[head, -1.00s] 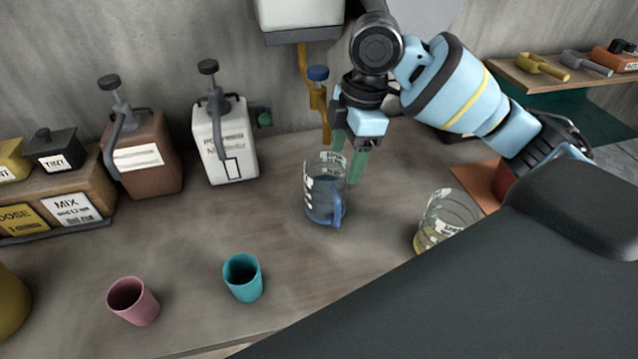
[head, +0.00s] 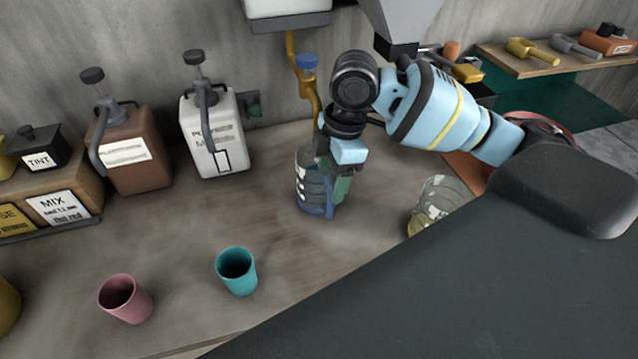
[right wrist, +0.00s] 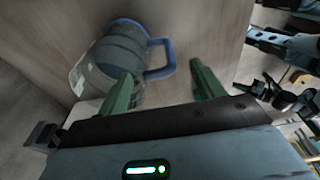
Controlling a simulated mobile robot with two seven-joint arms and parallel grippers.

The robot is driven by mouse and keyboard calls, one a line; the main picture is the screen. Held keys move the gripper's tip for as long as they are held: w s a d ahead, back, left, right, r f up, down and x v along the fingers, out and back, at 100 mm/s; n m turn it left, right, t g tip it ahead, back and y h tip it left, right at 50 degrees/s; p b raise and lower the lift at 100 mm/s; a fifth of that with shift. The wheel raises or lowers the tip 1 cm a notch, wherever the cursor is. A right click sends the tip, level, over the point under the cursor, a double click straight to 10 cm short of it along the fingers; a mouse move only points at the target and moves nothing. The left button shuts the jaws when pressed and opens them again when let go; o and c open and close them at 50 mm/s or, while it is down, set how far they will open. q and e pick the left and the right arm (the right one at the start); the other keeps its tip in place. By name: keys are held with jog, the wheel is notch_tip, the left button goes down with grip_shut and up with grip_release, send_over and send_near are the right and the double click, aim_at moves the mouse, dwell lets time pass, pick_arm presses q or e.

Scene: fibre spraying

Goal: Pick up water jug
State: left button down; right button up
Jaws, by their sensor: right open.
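The water jug (head: 305,180) is a clear measuring jug with a blue base and blue handle. It stands upright on the bench, partly hidden behind my right gripper in the head view. In the right wrist view the jug (right wrist: 118,50) lies ahead of the fingers, with its blue handle (right wrist: 160,62) between the two green fingers' lines. My right gripper (head: 332,180) is open at the jug's handle side; it also shows in the right wrist view (right wrist: 162,88). I cannot tell whether a finger touches the jug. My left gripper is not in view.
A second clear jug with yellowish contents (head: 438,203) stands to the right. A teal cup (head: 237,272) and a pink cup (head: 125,299) stand at the front. White (head: 213,135) and brown (head: 130,150) pump containers stand at the back left. The bench between is clear.

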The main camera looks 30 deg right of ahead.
aim_at(321, 185)
jog(key=f, duration=0.4)
jog(key=shift+a+f, duration=0.2)
jog(key=shift+a, duration=0.1)
jog(key=shift+w+r, duration=0.1)
jog(key=c, duration=1.4)
